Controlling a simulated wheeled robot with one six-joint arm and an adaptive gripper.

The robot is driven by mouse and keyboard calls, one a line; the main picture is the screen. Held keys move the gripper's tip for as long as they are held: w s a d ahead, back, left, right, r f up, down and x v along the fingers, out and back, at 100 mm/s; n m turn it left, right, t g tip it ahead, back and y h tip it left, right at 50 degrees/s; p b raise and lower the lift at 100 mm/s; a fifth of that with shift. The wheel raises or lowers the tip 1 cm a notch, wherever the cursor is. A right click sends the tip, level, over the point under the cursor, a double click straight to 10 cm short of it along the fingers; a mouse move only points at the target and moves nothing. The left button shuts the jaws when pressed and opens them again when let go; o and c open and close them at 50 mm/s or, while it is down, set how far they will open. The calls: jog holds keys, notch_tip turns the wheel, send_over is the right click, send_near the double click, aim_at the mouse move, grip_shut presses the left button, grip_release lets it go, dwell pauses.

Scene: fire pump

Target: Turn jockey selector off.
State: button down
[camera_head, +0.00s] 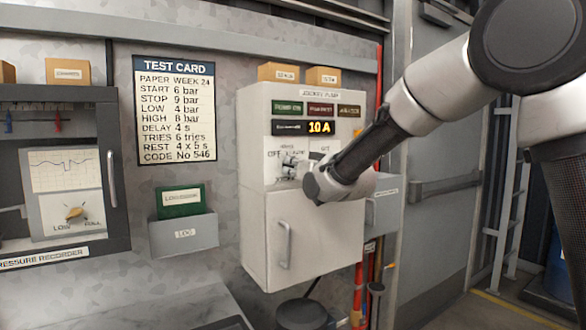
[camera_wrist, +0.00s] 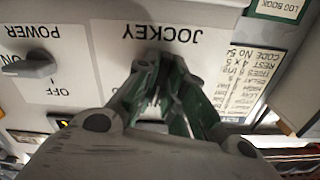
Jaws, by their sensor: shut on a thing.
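The white jockey pump panel (camera_head: 254,130) hangs on the wall at the middle of the head view. Its display (camera_head: 320,128) reads 10 A. In the wrist view, upside down, my gripper (camera_wrist: 163,62) is shut over the plate marked JOCKEY (camera_wrist: 112,45). The jockey selector is hidden between the fingers, so its setting cannot be told. The grey power switch (camera_wrist: 35,68) beside it lies across its plate, with ON and OFF printed around it.
A box door with a handle (camera_head: 285,245) is below the switches. To the left are a test card (camera_head: 176,110), a log holder (camera_head: 184,236) with a green logbook (camera_head: 181,202), and the pressure recorder (camera_head: 113,180). Red pipes (camera_head: 358,290) run beside the panel at right.

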jog(key=n, duration=1.2)
dwell(0.6)
jog(key=c, duration=1.5)
grip_release()
jog(key=v, duration=1.2)
